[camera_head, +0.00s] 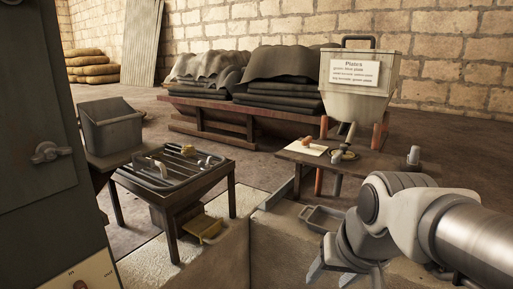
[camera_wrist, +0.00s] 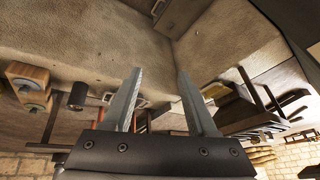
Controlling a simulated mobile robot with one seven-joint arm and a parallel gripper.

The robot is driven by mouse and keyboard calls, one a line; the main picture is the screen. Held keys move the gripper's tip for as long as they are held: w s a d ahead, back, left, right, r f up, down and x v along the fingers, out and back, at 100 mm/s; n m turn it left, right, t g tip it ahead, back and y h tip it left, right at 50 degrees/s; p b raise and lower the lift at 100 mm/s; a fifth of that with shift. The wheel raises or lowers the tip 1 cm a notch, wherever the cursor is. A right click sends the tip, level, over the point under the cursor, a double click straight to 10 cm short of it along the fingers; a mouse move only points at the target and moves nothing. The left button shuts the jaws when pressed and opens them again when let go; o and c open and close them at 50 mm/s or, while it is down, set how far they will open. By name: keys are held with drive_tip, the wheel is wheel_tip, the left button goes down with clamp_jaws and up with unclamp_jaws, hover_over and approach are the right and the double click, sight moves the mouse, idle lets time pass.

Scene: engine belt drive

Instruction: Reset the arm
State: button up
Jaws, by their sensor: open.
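My gripper (camera_head: 343,272) is at the lower right of the head view, at the end of my grey and white arm, in front of a low concrete wall. Its fingers point down and partly leave the lower edge of the picture. In the wrist view my gripper (camera_wrist: 160,72) shows two separate metal fingers with nothing between them. It is open and empty.
A low table (camera_head: 370,165) with small parts stands behind my arm, below a hopper (camera_head: 358,95) labelled "Plates". A small metal tray (camera_head: 322,219) lies near my gripper. A dark rack table (camera_head: 217,177) and a grey bin (camera_head: 110,128) stand left.

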drive_tip(key=s+d+n+h, duration=0.1)
drive_tip(key=s+d, duration=0.1)
drive_tip(key=s, duration=0.5)
wheel_tip(320, 180, up, 22)
drive_tip(key=p, duration=2.1)
drive_tip(key=shift+w+f+t+p, duration=0.2)
drive_tip(key=shift+t+p, duration=0.1)
drive_tip(key=shift+p, duration=0.05)
drive_tip(key=shift+a, duration=0.1)
drive_tip(key=shift+c, duration=0.6)
drive_tip(key=shift+a, duration=0.2)
